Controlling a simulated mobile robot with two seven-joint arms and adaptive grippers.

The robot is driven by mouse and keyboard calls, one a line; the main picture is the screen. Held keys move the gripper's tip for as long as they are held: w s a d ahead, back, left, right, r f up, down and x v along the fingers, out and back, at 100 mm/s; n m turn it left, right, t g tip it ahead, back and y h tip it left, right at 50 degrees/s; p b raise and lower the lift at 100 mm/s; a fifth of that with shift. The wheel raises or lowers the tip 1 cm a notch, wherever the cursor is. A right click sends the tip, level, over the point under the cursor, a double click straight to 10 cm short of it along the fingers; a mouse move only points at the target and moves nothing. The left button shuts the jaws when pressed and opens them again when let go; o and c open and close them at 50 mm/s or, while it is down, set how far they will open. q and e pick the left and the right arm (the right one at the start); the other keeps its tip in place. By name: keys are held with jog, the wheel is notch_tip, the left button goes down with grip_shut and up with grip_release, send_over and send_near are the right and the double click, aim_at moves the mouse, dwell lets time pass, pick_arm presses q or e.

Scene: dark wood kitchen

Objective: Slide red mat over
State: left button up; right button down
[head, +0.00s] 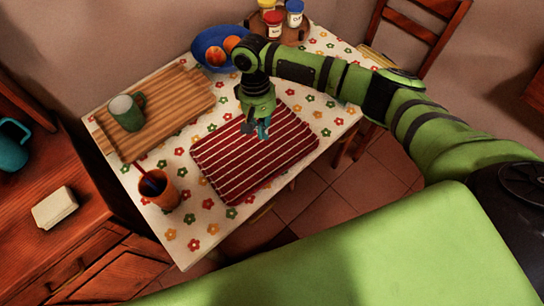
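A red mat with white stripes (225,165) lies on the table with the flowered cloth (185,220). It lies at an angle near the table's front right edge. My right gripper (262,130) comes in from the right and points down over the mat's upper middle part. I cannot tell whether its fingertips touch the mat. The fingers are small and dark here, so whether they are open or shut is unclear. My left gripper is not in view.
A slatted wooden board (180,97) with a green mug (126,112) lies at the left. A terracotta pot (160,189) stands left of the mat. A blue bowl of fruit (207,42) and spice jars (273,24) stand at the back. Wooden chairs stand beyond the table.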

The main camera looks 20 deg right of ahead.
aim_at(272, 169)
jog(key=x, duration=0.7)
jog(key=shift+f+p, duration=0.2)
jog(key=shift+p, duration=0.15)
jog(key=s+p, duration=0.2)
jog(key=s, duration=0.1)
jog(key=shift+s+d+r, duration=0.1)
jog(key=shift+s, duration=0.1)
jog(key=shift+s+p, duration=0.3)
jog(key=shift+s, duration=0.05)
